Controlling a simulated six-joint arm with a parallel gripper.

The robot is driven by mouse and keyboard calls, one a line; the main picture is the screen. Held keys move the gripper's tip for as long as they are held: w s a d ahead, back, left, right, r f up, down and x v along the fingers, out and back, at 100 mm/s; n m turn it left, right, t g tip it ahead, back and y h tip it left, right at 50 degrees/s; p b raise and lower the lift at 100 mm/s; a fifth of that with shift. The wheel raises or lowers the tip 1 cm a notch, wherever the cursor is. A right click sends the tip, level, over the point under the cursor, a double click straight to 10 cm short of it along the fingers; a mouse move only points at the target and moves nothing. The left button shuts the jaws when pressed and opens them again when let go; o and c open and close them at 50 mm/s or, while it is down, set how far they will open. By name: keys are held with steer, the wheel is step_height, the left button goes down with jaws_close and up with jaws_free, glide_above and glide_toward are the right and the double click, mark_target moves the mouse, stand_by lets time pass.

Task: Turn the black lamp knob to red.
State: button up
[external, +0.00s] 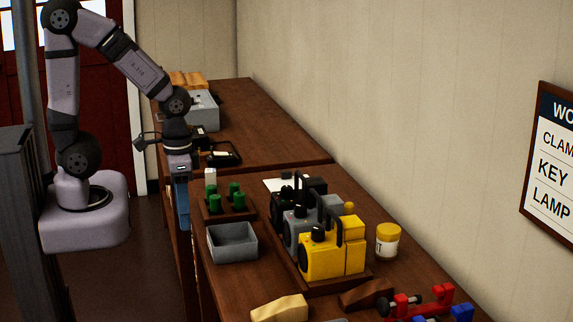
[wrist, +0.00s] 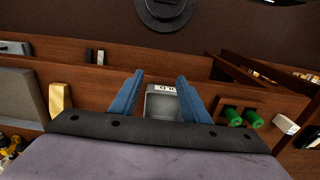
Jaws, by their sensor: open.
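The black lamp (external: 280,205) stands at the back of a row of three lamps on the bench, partly hidden behind the grey lamp (external: 296,240) and the yellow lamp (external: 320,258). Its knob is too small and dark for me to make out its setting. My gripper (external: 184,224) hangs pointing down at the bench's left edge, left of the lamps and apart from them. Its two blue fingers are spread in the wrist view (wrist: 158,95), with nothing held between them. I cannot make out the black lamp in the wrist view.
A grey bin (external: 232,257) lies right of my gripper, with a wooden block of green pegs (external: 228,213) behind it. A yellow-lidded jar (external: 388,241) stands right of the lamps. Red and blue clamps (external: 435,303) and a tan block (external: 279,309) lie at the front.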

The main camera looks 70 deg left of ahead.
steer(key=w+a+r+n, duration=0.1)
steer(key=w+r, duration=0.2)
steer(key=w, duration=0.4)
steer(key=w+a+r+n, duration=0.1)
steer(key=w+a+r, duration=0.1)
steer(key=w, duration=0.6)
step_height(320, 180, up, 3)
steer(key=n+p, duration=0.1)
steer(key=p, duration=0.1)
glide_above(286, 187)
steer(key=shift+w+f, duration=0.1)
steer(key=shift+f, duration=0.05)
steer(key=shift+f+p, duration=1)
steer(key=shift+f, duration=2.7)
steer(key=c, duration=1.1)
steer(key=shift+o, duration=0.2)
steer(key=shift+n, duration=0.3)
